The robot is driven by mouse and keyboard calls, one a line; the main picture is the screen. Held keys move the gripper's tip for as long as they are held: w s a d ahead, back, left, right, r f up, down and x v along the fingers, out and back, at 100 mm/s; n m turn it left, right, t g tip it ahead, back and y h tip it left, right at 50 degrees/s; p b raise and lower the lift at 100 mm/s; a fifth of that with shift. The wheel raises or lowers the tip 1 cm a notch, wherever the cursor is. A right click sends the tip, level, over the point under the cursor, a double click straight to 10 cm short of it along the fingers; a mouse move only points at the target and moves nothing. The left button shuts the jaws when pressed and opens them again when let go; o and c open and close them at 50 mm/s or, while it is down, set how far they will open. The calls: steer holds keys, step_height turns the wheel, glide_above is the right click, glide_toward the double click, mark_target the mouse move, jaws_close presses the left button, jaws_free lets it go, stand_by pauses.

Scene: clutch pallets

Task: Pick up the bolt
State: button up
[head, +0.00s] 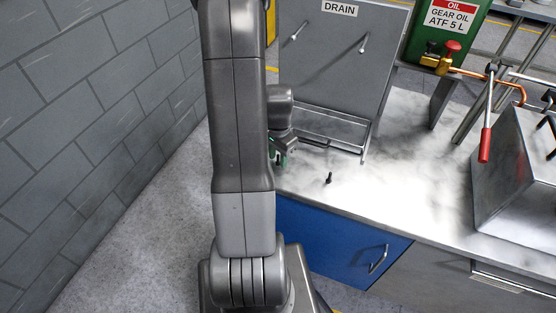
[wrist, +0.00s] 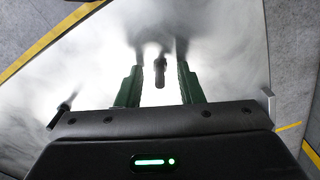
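In the head view the small dark bolt (head: 328,178) stands on the pale worktop, near its front edge. My gripper (head: 280,158) is to the left of it, low over the worktop's left end and partly hidden by my arm. In the wrist view the two green fingers of my gripper (wrist: 158,88) are apart. A dark bolt-shaped thing (wrist: 160,72) shows between them, with clear space on both sides. Another small dark shape (wrist: 67,104) shows left of the fingers. I cannot tell which of these two is the bolt in the head view.
A grey drain panel (head: 335,55) with a wire rack stands behind the bolt. A green oil container (head: 447,35), a red-handled lever (head: 485,145) and a metal bin (head: 510,180) are to the right. A block wall (head: 90,110) is at the left. The middle worktop is clear.

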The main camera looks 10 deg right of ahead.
jaws_close()
steer(key=shift+r, duration=0.1)
